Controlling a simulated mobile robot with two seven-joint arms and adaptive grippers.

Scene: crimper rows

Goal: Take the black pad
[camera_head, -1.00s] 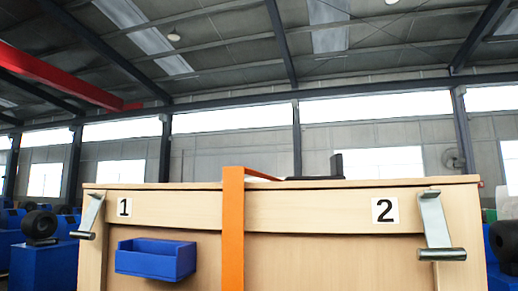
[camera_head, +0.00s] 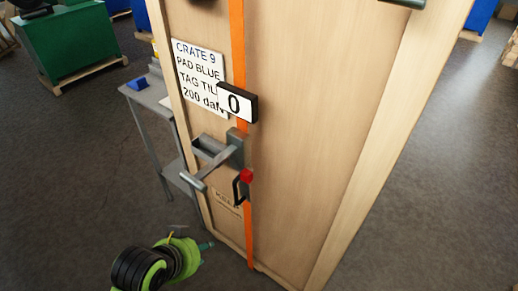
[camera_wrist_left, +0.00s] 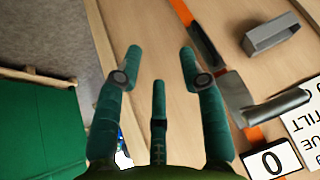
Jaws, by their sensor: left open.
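I cannot make out a black pad in either view now. A tall wooden crate (camera_head: 310,110) carries an orange strap (camera_head: 239,40) and a sign (camera_head: 198,75) reading "CRATE 9, PAD BLUE, TAG TILT, 200 daN", partly covered. A grey metal tool (camera_head: 225,160) with a red-tipped handle sits on the strap, below a black-framed display (camera_head: 237,102) reading 0. My left gripper (camera_wrist_left: 160,62) is open and empty, its fingers in front of the crate's wood in the left wrist view. In the head view my left arm is low left. My right gripper is not in view.
A grey side table (camera_head: 150,95) with a small blue item (camera_head: 138,83) stands left of the crate. A green box (camera_head: 65,45) on a pallet is farther back. Grey floor (camera_head: 60,180) is clear to the left.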

